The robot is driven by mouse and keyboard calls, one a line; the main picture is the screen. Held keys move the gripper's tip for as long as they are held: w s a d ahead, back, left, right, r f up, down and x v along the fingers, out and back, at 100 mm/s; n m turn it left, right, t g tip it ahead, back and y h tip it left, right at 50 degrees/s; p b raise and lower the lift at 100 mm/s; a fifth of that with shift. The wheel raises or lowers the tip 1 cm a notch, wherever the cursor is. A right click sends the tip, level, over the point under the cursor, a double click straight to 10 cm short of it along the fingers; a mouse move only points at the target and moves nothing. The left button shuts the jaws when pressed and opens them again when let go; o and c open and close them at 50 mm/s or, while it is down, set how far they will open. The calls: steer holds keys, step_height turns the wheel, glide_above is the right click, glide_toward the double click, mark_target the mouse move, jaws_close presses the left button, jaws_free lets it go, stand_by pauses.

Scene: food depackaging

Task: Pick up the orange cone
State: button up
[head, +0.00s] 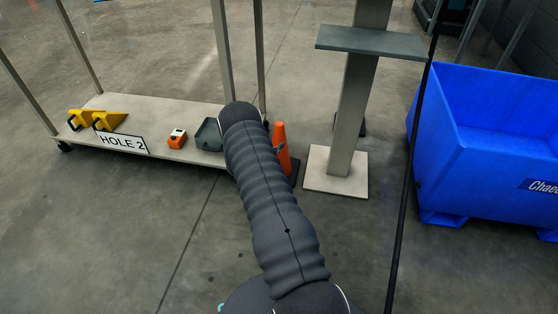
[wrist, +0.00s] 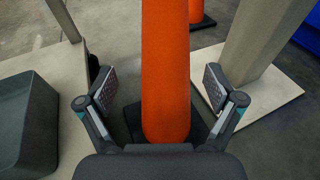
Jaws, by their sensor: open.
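An orange cone (head: 282,152) stands on the floor just right of the cart, partly hidden by my arm in the head view. In the wrist view, an orange cone (wrist: 166,75) fills the middle between the two fingers of my gripper (wrist: 160,88). The fingers are spread, with a visible gap on each side of the cone. Part of its dark base shows behind it. Most of my gripper is hidden in the head view. A second orange piece on a dark base (wrist: 197,12) shows at the top of the wrist view.
A flat cart (head: 100,101) at left carries yellow wedges (head: 97,120), a HOLE 2 sign (head: 121,140), an orange box (head: 177,138) and a grey bin (head: 208,135). A post on a pale base (head: 336,182) stands close right. A blue crate (head: 480,170) is farther right.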

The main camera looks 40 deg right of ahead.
mark_target(276, 140)
steer(key=x, duration=0.3)
steer(key=shift+s+d, duration=0.3)
steer(key=shift+d, duration=0.15)
steer(key=shift+w+d+f, duration=0.1)
steer(key=shift+w+d, duration=0.15)
steer(key=shift+d, duration=0.3)
jaws_close()
